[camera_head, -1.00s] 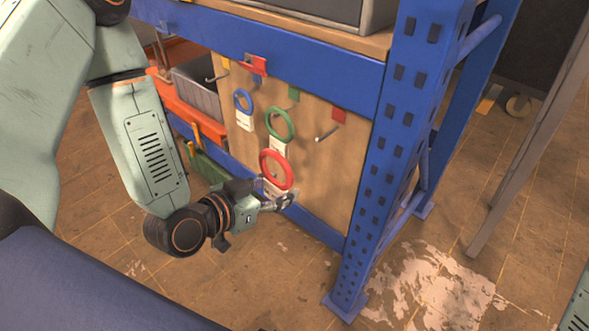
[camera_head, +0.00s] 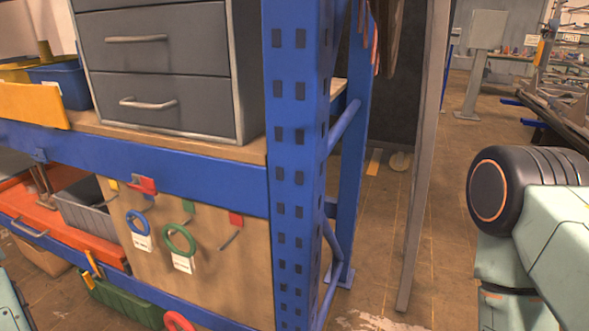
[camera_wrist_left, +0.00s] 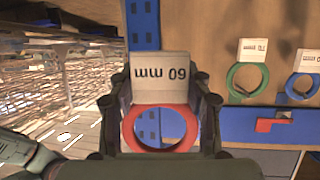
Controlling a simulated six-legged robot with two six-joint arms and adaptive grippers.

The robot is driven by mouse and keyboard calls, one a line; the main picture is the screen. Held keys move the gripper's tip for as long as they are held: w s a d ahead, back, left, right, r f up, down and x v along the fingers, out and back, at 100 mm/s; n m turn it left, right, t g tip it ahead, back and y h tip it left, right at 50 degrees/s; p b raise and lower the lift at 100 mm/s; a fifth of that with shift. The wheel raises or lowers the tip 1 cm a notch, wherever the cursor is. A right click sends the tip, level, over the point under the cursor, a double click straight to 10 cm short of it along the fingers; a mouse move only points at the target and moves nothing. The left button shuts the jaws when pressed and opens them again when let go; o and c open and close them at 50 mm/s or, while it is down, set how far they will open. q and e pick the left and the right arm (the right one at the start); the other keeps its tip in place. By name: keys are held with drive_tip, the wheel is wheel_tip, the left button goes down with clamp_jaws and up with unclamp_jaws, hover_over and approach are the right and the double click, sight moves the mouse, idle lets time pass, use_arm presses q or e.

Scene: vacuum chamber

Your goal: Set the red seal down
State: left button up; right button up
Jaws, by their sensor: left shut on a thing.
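The red seal (camera_wrist_left: 160,128) is a ring with a white tag (camera_wrist_left: 160,73) marked "60 mm", upside down in the left wrist view. My left gripper (camera_wrist_left: 160,98) is shut on the seal's tag, one finger on each side. In the head view only the top of the red seal (camera_head: 178,322) shows at the bottom edge; my left gripper is out of that view. The pegboard (camera_head: 210,285) has a hook (camera_head: 230,240) under a red label (camera_head: 236,219), with no ring on it. My right gripper is not in view.
A green ring (camera_head: 179,240) and a blue ring (camera_head: 138,223) hang with white tags on the pegboard. A blue rack post (camera_head: 290,180) stands right of it. A grey drawer cabinet (camera_head: 165,65) sits on the shelf above. Open floor lies to the right.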

sight(193, 330)
use_arm(q)
drive_tip(key=w+r+m+g+h, duration=0.4)
drive_tip(key=r+m, duration=0.1)
drive_tip(key=r, duration=0.3)
drive_tip(key=f, duration=0.1)
drive_tip(key=s+f, duration=0.1)
drive_tip(key=f, duration=0.3)
drive_tip(key=shift+s+d+f, duration=0.2)
drive_tip(key=shift+s+d, duration=0.05)
